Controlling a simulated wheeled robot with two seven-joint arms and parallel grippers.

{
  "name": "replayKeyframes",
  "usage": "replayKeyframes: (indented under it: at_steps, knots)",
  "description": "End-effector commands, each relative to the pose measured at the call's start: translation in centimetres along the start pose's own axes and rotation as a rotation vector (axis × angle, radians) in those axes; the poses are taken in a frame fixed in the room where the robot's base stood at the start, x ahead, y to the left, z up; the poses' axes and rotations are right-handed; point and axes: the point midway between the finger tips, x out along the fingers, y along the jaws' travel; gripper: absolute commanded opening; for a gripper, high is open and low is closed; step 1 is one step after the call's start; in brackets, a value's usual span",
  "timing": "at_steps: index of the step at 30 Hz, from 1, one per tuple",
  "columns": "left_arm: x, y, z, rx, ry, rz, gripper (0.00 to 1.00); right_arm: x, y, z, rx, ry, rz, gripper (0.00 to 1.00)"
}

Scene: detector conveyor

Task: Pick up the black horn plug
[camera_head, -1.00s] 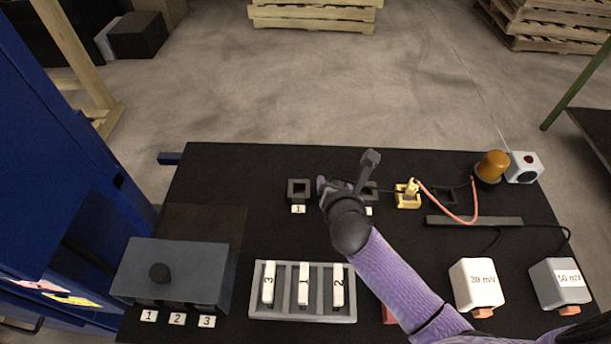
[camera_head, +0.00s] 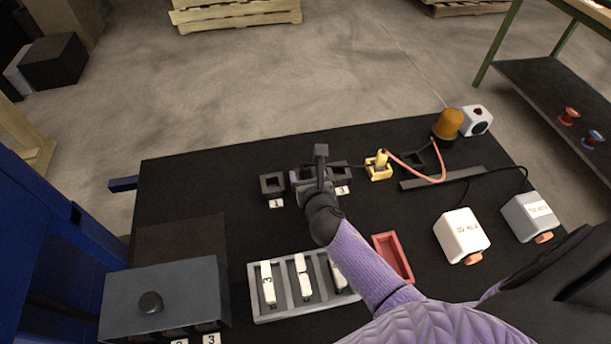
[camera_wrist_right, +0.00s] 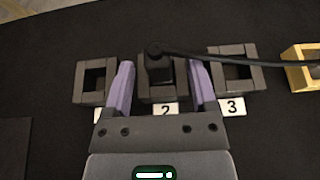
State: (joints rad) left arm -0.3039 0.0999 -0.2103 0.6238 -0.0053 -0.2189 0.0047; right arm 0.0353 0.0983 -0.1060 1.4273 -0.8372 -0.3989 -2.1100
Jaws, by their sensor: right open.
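The black horn plug (camera_wrist_right: 158,65) stands in the socket labelled 2 (camera_wrist_right: 175,94), in the middle of a row of three dark square sockets. Its black cable (camera_wrist_right: 235,59) runs off to the right. My right gripper (camera_wrist_right: 162,72) is open, with one purple finger on each side of the plug and a gap on both sides. In the head view the right gripper (camera_head: 309,180) hides the plug and most of socket 2. My left gripper is in neither view.
Socket 1 (camera_wrist_right: 80,83) and socket 3 (camera_wrist_right: 250,77) flank socket 2, both empty. A yellow plug in a yellow socket (camera_head: 380,167), an orange beacon (camera_head: 448,123) and a white box (camera_head: 475,121) stand to the right. A grey tray (camera_head: 290,313) with white blocks lies nearer.

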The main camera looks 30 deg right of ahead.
Motion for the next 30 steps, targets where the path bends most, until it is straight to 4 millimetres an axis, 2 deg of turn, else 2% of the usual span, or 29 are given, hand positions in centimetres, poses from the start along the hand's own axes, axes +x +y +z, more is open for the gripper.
replayKeyframes:
  at_steps: [3,4,14,24,26,30]
  knots:
    - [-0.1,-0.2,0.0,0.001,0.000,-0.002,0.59,-0.1,0.0,0.1,0.000,0.000,0.000,0.74]
    - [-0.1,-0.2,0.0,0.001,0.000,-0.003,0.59,-0.1,0.0,0.1,0.000,0.000,0.000,0.69]
    - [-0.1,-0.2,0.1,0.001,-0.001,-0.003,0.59,-0.1,0.0,0.1,0.000,0.000,0.000,0.00]
    - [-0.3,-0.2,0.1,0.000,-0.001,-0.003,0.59,-0.2,0.0,0.3,0.000,0.000,0.000,0.00]
    - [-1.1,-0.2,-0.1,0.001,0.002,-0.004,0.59,-0.6,0.0,1.3,0.000,-0.002,0.000,0.00]
    - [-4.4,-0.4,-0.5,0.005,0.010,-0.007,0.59,-2.2,-0.1,5.3,-0.002,-0.006,0.000,0.00]
